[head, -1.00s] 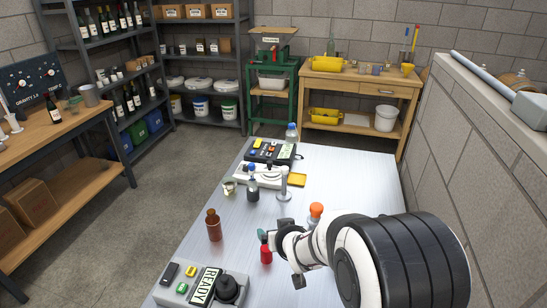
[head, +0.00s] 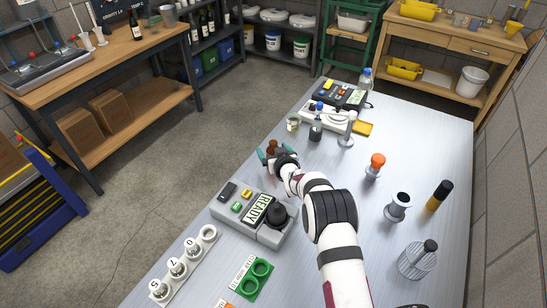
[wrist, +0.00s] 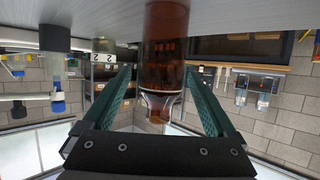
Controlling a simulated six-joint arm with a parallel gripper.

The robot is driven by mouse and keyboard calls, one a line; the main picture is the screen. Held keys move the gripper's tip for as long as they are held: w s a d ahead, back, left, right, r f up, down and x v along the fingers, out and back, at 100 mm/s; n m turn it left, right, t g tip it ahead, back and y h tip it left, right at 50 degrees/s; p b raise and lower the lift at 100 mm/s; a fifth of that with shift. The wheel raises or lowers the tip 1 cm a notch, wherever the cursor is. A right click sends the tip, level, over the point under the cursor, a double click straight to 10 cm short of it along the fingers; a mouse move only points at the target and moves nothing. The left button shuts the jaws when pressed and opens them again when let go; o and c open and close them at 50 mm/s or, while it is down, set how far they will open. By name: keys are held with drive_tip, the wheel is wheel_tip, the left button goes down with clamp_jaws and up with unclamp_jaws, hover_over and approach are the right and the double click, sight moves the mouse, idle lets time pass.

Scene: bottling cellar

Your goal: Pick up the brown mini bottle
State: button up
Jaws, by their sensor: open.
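The brown mini bottle (wrist: 165,45) is amber and see-through, and stands on the metal table. It appears upside down in the wrist view, its neck toward my gripper's palm. In the head view, the bottle's top (head: 271,146) shows just behind my gripper (head: 268,156), which hides its lower part. My gripper, also in the wrist view (wrist: 158,76), is open with green fingers on either side of the bottle. A gap shows on the left; the right finger looks very close, and I cannot tell if it touches.
The READY box (head: 262,212) with a black knob lies in front of my gripper. An orange-capped bottle (head: 376,163) stands right. The table's left edge is close to the bottle.

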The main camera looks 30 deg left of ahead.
drive_tip(key=shift+x, duration=1.2)
clamp_jaws()
